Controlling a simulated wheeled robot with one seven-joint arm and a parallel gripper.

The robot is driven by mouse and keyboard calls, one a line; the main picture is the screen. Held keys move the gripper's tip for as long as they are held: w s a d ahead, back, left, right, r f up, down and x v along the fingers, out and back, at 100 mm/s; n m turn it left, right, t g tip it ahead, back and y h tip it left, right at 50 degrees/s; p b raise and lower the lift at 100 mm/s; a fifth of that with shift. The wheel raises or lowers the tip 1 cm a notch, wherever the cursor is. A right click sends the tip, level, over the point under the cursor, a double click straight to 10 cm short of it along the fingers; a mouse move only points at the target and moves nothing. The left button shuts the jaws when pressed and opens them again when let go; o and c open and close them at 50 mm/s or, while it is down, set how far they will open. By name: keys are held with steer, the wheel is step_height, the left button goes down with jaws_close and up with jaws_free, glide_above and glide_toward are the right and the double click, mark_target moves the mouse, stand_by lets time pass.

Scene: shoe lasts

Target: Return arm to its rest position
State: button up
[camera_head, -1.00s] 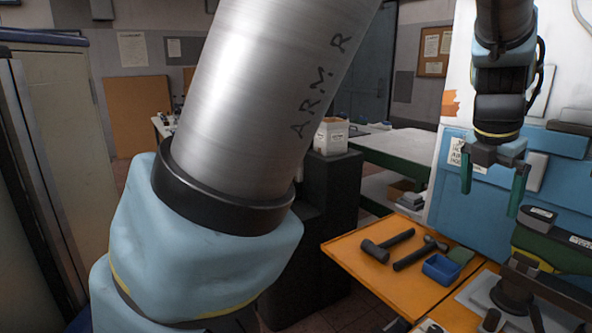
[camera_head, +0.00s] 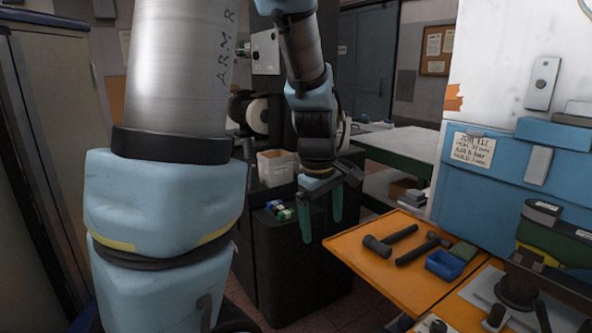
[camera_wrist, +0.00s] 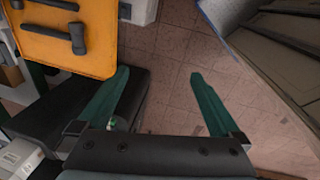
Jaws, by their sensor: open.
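My gripper (camera_head: 321,218) hangs at the end of my arm in the middle of the head view, with its two green fingers pointing down. It is open, with nothing between the fingers. It is in front of the black cabinet (camera_head: 300,270) and left of the orange work surface (camera_head: 385,285). In the wrist view my gripper (camera_wrist: 160,80) shows its fingers apart, with tiled floor (camera_wrist: 158,60) seen between them. The orange surface (camera_wrist: 75,42) is at upper left there.
A white box (camera_head: 276,168) stands on the cabinet. A blue machine (camera_head: 480,195) stands at right, a tall locker (camera_head: 65,140) at left.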

steer(key=s+a+f+m, duration=0.1)
steer(key=s+a+m, duration=0.1)
steer(key=a+m, duration=0.2)
steer(key=s+a+f+m+y, duration=0.1)
steer(key=s+a+f+m, duration=0.1)
steer(key=a+m, duration=0.3)
steer(key=s+a, duration=0.1)
steer(key=a, duration=0.2)
steer(key=shift+a+f+b, duration=0.15)
steer(key=shift+f+b, duration=0.05)
steer(key=shift+b, duration=0.2)
